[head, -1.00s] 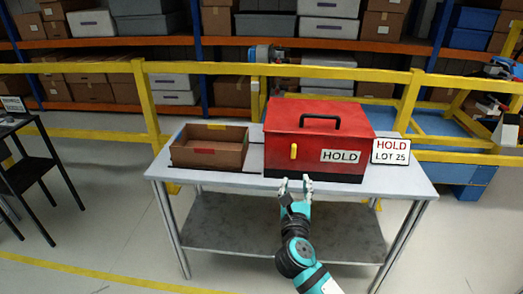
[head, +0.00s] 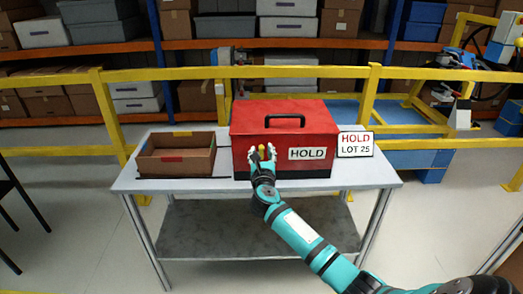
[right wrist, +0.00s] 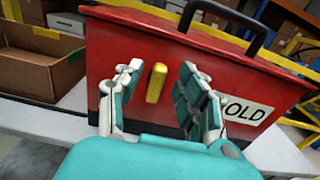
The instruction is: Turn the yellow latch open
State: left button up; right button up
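The yellow latch (right wrist: 156,83) is on the front face of a red box (right wrist: 115,55) with a black top handle; in the right wrist view it looks nearly upright along the tilted box. In the head view the latch (head: 262,151) is partly hidden by my gripper, and the red box (head: 330,124) stands on the table. My right gripper (head: 262,155) is at the box front. In the right wrist view my right gripper (right wrist: 157,92) is open, one finger on each side of the latch, with visible gaps between. My left gripper is not in view.
A HOLD label (head: 307,153) is on the box front, right of the latch. A HOLD LOT 25 sign (head: 355,144) stands at the box's right. An open brown bin (head: 176,164) sits to the left on the grey table (head: 140,186). A yellow railing (head: 180,73) runs behind.

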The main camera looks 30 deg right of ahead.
jog(key=shift+x, duration=0.85)
jog(key=shift+c, duration=0.3)
grip_shut()
